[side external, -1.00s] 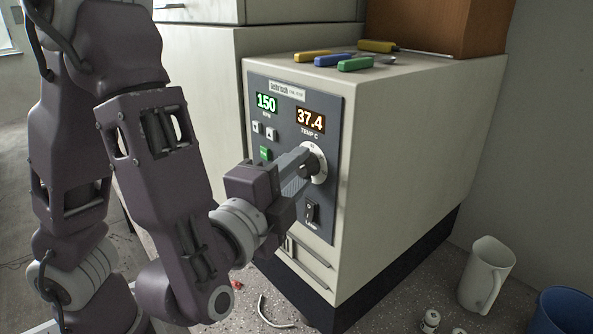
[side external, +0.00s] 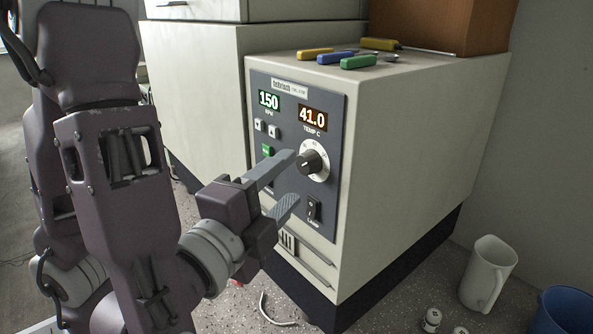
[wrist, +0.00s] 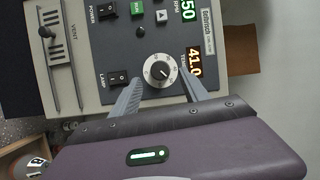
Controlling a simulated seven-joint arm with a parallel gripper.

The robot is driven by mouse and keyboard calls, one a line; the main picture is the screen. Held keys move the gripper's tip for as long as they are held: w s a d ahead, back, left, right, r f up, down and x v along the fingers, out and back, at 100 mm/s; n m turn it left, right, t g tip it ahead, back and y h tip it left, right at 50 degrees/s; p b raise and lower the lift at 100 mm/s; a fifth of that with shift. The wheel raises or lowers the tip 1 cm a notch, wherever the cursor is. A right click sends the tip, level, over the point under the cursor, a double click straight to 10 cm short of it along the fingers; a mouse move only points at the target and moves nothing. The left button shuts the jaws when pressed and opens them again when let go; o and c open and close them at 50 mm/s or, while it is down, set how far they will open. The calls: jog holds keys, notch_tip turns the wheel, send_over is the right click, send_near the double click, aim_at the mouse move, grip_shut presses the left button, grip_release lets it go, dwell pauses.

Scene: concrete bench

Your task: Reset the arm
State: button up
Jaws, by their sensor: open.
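My gripper (side external: 291,182) is open and empty in front of the control panel of a beige machine. Its two grey fingers are spread apart, just short of the round temperature knob (side external: 313,164), and appear clear of it. In the wrist view the knob (wrist: 159,70) lies ahead, between the fingertips of my gripper (wrist: 163,88). The orange temperature display (side external: 312,117) reads 41.0. The green display (side external: 269,100) reads 150.
Lamp switch (side external: 314,209) sits below the knob. Several coloured-handled tools, including a green one (side external: 358,62), lie on the machine top (side external: 430,72). A white jug (side external: 487,273) and blue bin (side external: 565,309) stand at lower right.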

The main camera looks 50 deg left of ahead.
jog(key=shift+v, duration=1.2)
jog(key=s+a+f+n+g+y, duration=0.1)
jog(key=s+a+n+g+y, duration=0.3)
jog(key=a+g, duration=0.55)
jog(key=s+a+f+n+g+h, duration=0.4)
jog(key=s+a+f+n+g, duration=0.15)
jog(key=s, duration=0.45)
jog(key=w+d+r+n+t+h, duration=0.3)
jog(key=w+d+h, duration=0.1)
jog(key=d+h, duration=0.2)
jog(key=shift+w+d+t+h, duration=0.3)
jog(key=shift+d+t+h, duration=0.1)
jog(key=shift+d, duration=0.45)
